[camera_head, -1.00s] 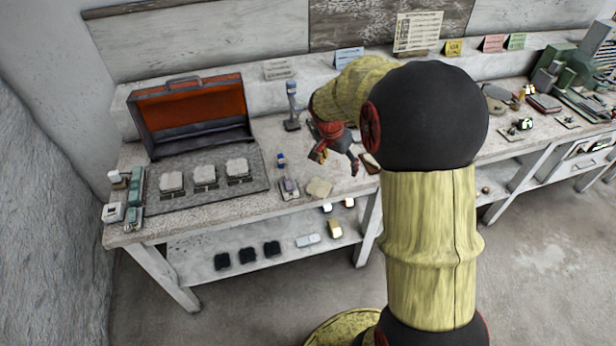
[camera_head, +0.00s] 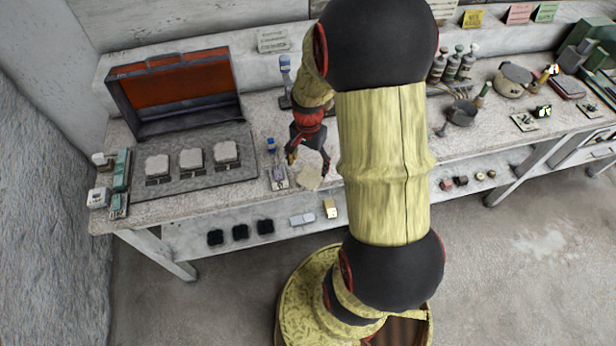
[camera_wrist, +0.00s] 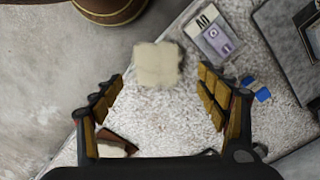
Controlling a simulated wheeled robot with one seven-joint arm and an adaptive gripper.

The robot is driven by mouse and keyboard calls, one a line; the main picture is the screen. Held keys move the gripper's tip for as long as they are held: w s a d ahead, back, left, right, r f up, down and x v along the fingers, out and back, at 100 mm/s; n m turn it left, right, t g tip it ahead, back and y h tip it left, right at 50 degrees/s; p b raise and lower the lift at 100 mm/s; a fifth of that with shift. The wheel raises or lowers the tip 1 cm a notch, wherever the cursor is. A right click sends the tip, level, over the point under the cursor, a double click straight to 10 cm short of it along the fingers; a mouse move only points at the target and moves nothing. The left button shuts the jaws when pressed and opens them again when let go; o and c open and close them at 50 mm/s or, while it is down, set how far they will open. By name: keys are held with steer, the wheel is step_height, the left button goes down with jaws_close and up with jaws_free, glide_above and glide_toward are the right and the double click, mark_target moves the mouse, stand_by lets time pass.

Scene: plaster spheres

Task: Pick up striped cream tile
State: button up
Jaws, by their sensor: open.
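A cream tile (camera_head: 309,178) with faint lines lies on the grey worktop near its front edge. It also shows in the wrist view (camera_wrist: 157,64), flat and slightly rotated, at top centre beyond the fingertips. My gripper (camera_head: 308,168) hangs above the worktop by the tile and partly overlaps it in the head view. In the wrist view my gripper (camera_wrist: 161,77) is open and empty, with its two padded fingers on either side. The exact height above the tile is hard to tell.
A small meter-like device (camera_wrist: 212,37) lies right of the tile in the wrist view, with a blue-capped item (camera_wrist: 256,88) near it. A brown and white piece (camera_wrist: 113,146) lies near the left finger. An open case (camera_head: 185,90) stands left on the worktop.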

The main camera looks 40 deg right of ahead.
mark_target(310, 177)
steer(key=shift+d+f, duration=0.1)
steer(key=shift+f, duration=0.55)
steer(key=f, duration=0.1)
steer(key=f+b, duration=0.1)
steer(key=f, duration=0.1)
steer(key=f+b, duration=0.1)
steer(key=f, duration=0.1)
steer(key=shift+s+f, duration=0.1)
steer(key=shift+s, duration=0.2)
steer(key=shift+c, duration=1)
steer(key=c, duration=1.4)
steer(key=shift+o, duration=0.2)
